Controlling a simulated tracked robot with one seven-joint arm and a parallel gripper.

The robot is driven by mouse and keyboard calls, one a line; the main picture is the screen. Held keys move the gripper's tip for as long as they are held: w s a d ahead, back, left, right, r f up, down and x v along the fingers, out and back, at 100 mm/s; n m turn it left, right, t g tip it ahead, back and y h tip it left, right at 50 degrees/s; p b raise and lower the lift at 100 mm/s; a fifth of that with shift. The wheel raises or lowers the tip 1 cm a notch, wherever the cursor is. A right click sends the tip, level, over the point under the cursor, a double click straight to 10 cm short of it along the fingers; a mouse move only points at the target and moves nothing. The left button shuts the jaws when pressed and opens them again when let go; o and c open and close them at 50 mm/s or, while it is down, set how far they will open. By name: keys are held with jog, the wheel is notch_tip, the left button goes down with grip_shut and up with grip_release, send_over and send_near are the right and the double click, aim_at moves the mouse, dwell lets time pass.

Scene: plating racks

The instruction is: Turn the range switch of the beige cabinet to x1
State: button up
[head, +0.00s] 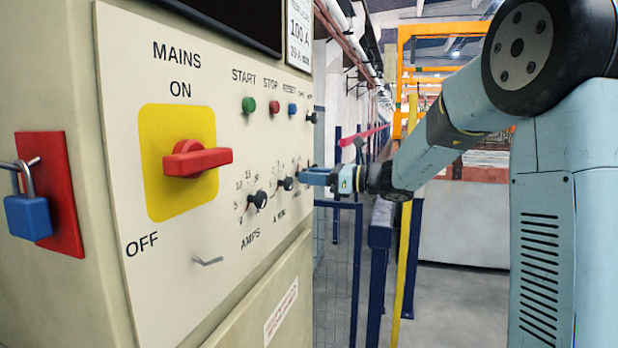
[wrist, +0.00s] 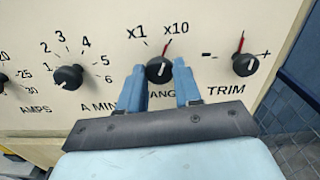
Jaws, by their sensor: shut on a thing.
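The beige cabinet (head: 235,150) fills the left of the head view. Its range switch (wrist: 158,71) is a small black knob in the middle of the wrist view, below the printed x1 and x10. A red line runs from the knob's top up toward x10; the exact angle of the knob's white mark is hard to tell. My gripper (wrist: 160,68) has one blue finger on each side of the knob and is shut on it. In the head view my gripper (head: 312,178) reaches the panel from the right and hides the range switch.
The trim knob (wrist: 245,64) is close on the right, and the A min knob (wrist: 68,77) is on the left. The red mains handle (head: 197,160) sticks out of the panel. A blue padlock (head: 28,217) hangs at the cabinet's left side. A blue railing (head: 380,240) stands beyond the cabinet.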

jog(key=n, duration=0.7)
jog(key=d+n, duration=0.1)
jog(key=n, duration=0.2)
jog(key=shift+w+t, duration=0.3)
jog(key=shift+f+n, duration=0.1)
jog(key=shift+n, duration=0.3)
jog(key=o, duration=0.7)
jog(key=shift+d, duration=0.1)
jog(key=o, duration=0.3)
jog(key=shift+s+a, duration=0.1)
jog(key=shift+a, duration=0.15)
jog(key=shift+o, duration=0.2)
jog(key=v, duration=1.4)
